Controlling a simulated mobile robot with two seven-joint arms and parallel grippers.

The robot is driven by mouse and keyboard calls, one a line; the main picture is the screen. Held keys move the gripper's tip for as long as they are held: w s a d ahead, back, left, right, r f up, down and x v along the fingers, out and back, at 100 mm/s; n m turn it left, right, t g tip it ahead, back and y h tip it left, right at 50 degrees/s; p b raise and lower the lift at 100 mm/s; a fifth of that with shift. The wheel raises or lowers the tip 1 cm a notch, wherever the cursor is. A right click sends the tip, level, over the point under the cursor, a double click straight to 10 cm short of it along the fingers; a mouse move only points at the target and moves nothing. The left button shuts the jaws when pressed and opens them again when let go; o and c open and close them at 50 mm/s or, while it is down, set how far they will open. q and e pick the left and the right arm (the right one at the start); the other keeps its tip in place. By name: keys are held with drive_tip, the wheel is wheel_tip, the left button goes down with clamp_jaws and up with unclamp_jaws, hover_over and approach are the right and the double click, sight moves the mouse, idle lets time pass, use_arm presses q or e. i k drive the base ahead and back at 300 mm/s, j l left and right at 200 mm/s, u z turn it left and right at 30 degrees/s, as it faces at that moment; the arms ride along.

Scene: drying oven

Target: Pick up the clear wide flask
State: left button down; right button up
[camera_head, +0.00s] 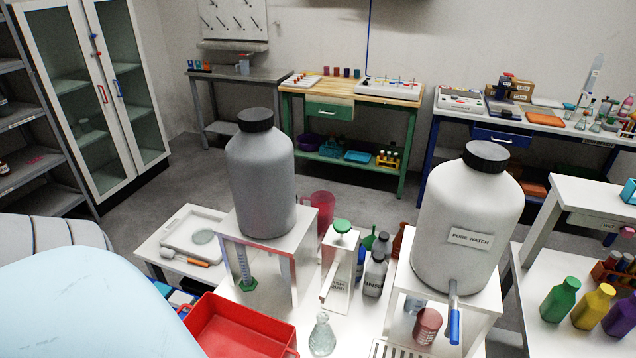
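A small clear glass flask (322,337) with a wide base and a narrow neck stands upright on the white table (262,297) near the bottom middle of the head view. I cannot tell for certain that it is the wide flask of the task. It stands just right of a red tray. Neither of my grippers shows in this view, so I cannot see whether they are open or shut.
The red tray (235,330) is left of the flask.

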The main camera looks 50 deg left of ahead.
sight(322, 341)
drive_tip(key=u, duration=1.4)
drive_tip(key=k+j+u, duration=0.1)
drive_tip(key=j+u, duration=0.2)
drive_tip(key=j, duration=0.15)
drive_tip(key=j+u, duration=0.25)
drive_tip(key=j, duration=0.15)
